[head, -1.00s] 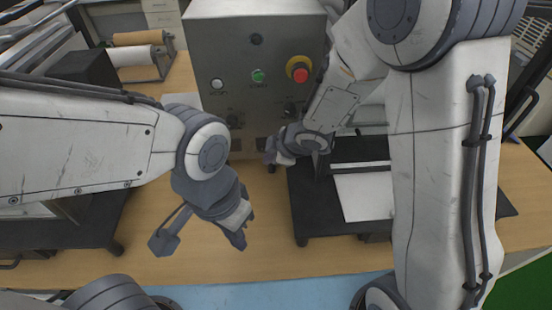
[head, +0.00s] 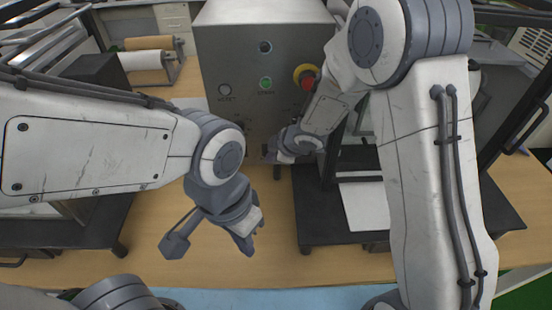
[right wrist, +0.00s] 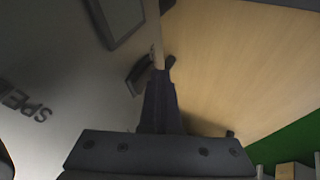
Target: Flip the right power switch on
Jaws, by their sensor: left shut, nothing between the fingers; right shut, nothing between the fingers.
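The grey control box (head: 235,110) stands upright on the table in the head view. In the right wrist view its panel (right wrist: 65,85) fills the left side, with part of the word "SPEED" readable. A small black switch (right wrist: 138,74) sticks out near the panel's edge, close beside my right fingertips. Whether they touch it, and its on or off position, I cannot tell. My right gripper (head: 271,157) is shut and empty at the box's lower front; it also shows in the right wrist view (right wrist: 160,80). My left gripper (head: 246,244) is shut and empty, lower, over the table.
The box carries a green button (head: 266,84), a pale button (head: 225,90) and a red stop button (head: 308,84) partly behind my right arm. A black stand (head: 310,220) is at the right. A roll holder (head: 150,60) is at the back left. Bare table (head: 180,265) lies in front.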

